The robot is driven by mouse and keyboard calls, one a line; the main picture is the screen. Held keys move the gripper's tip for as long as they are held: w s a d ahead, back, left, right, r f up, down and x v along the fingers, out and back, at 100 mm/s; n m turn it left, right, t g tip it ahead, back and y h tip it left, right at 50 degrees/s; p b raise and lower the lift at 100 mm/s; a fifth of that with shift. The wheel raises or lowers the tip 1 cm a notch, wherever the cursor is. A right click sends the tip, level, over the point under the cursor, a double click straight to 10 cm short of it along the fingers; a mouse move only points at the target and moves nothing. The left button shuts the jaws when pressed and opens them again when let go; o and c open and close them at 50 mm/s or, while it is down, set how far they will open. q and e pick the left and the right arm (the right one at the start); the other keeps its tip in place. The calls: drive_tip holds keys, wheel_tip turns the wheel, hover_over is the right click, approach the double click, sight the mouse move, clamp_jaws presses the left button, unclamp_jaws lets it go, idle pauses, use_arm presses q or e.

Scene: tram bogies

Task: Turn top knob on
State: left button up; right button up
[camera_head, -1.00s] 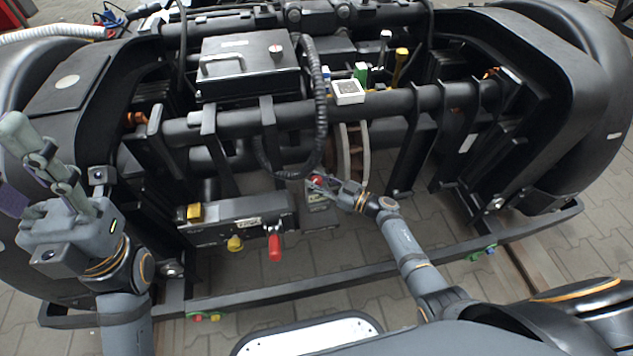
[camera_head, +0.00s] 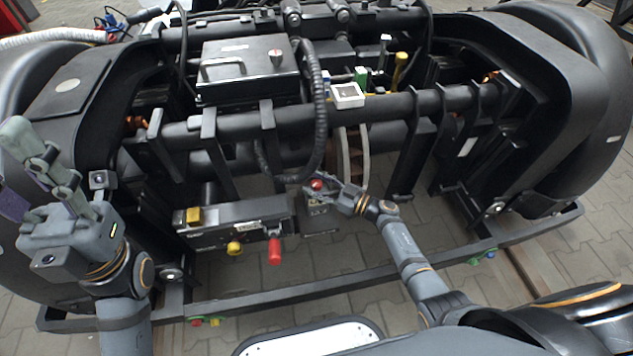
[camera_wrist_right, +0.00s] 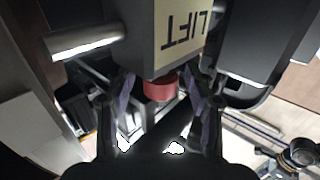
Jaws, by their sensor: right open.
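A small red knob (camera_head: 317,184) sits on a dark box labelled LIFT at the front middle of the bogie. In the right wrist view the red knob (camera_wrist_right: 160,88) shows below the LIFT label (camera_wrist_right: 184,32), between the two fingers. My right gripper (camera_head: 326,187) is open, with a finger on either side of the knob; I cannot tell whether they touch it. Another knob (camera_head: 275,56) stands on top of the black box (camera_head: 235,75) at the back, away from both grippers. My left gripper (camera_head: 30,160) is raised at the far left; its opening is unclear.
Left of the LIFT box is a black unit (camera_head: 225,221) with a yellow block, a yellow knob (camera_head: 234,248) and a hanging red handle (camera_head: 274,251). A thick black hose (camera_head: 320,105) hangs above the right gripper. A frame bar (camera_head: 350,284) crosses the front.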

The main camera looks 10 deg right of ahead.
sight(317, 183)
wheel_tip(317, 183, up, 10)
idle(0.4)
drive_tip(key=shift+f, duration=0.1)
